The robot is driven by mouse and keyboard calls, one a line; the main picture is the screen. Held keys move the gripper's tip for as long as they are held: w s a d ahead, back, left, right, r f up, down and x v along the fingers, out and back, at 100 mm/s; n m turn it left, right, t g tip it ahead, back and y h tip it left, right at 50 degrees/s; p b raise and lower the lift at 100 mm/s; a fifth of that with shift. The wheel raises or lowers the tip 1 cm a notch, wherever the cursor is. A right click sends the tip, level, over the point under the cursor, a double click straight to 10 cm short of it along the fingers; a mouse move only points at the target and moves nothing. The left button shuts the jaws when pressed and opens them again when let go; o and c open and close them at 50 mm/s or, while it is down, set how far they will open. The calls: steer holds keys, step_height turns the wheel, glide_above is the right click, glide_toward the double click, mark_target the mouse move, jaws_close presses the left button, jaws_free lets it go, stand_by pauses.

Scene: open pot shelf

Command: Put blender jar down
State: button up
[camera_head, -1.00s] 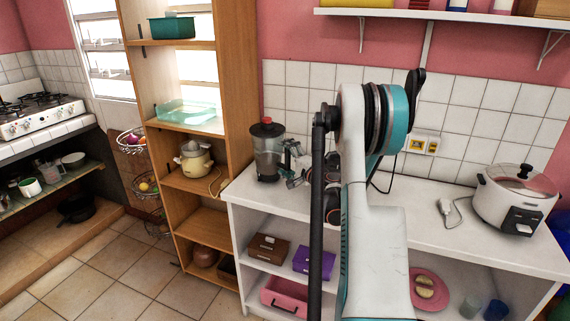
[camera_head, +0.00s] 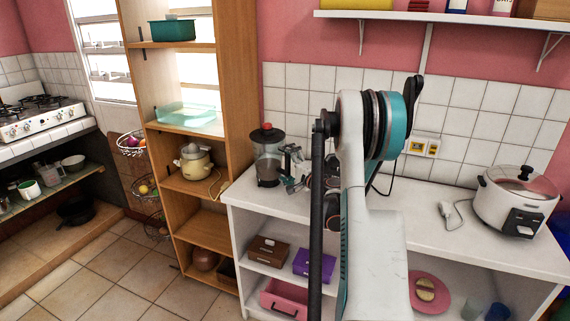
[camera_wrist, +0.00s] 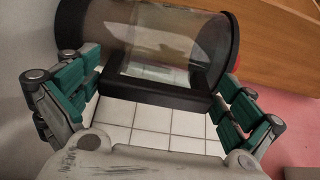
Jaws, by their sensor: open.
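The blender jar (camera_head: 268,158) stands upright on the white counter (camera_head: 420,215), near its left end beside the wooden shelf. It has a clear body, a dark base and a black lid with a red knob. In the wrist view the jar (camera_wrist: 150,45) lies across the top of the picture, with its black handle facing my gripper. My gripper (camera_wrist: 165,95) is open, its teal-padded fingers apart on either side of the handle. I cannot tell whether a finger touches the jar. In the head view my gripper (camera_head: 296,170) is partly hidden by my arm.
A tall wooden shelf (camera_head: 238,100) stands left of the counter, holding a yellow kettle-like pot (camera_head: 194,160). A white rice cooker (camera_head: 515,200) and a plug (camera_head: 447,209) are at the right. The counter between my arm and the cooker is mostly clear. A wall shelf (camera_head: 440,16) hangs above.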

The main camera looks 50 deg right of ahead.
steer(key=s+a+p, duration=0.1)
steer(key=s+p, duration=0.1)
steer(key=s, duration=1)
steer(key=shift+a+p, duration=0.3)
steer(key=shift+a, duration=0.1)
steer(key=shift+r, duration=0.1)
